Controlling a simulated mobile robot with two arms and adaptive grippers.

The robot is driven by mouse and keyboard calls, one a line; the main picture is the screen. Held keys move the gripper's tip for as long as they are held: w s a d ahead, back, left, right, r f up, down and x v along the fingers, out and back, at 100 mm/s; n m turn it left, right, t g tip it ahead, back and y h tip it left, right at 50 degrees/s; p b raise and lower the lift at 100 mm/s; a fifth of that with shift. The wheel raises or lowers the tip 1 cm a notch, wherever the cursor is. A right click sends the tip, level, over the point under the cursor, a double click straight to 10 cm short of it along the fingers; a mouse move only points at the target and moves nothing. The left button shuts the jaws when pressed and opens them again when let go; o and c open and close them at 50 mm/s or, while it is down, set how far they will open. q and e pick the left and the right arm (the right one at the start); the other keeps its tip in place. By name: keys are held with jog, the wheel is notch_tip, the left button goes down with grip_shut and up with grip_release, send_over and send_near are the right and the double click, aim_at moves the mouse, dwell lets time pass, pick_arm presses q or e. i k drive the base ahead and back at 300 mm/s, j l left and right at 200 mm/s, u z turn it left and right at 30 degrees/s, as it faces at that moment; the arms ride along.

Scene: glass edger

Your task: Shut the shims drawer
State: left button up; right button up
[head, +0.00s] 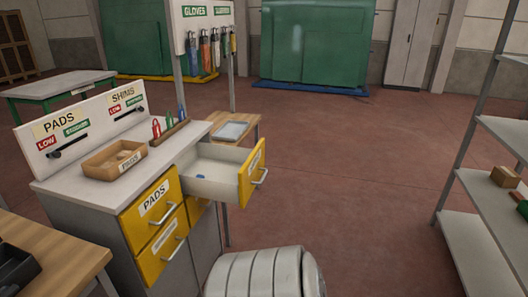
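The shims drawer (215,178) is the pulled-out drawer on the right side of the cabinet, below the SHIMS sign (123,97). Its yellow front (250,173) has a silver handle (261,178) and stands well out from the cabinet. A small blue item (201,177) lies inside; the rest of the visible interior looks bare. The writing on this drawer's front cannot be read from here. Neither of my grippers shows in the head view.
The yellow PADS drawer (150,206) and the drawer below it (163,247) look shut. A tray (115,160) sits on the cabinet top. A wooden table (50,240) stands at the lower left and a shelf rack (480,240) at the right. Open floor (370,170) lies between cabinet and rack.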

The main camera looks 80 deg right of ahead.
aim_at(232, 174)
jog(key=z, duration=2.65)
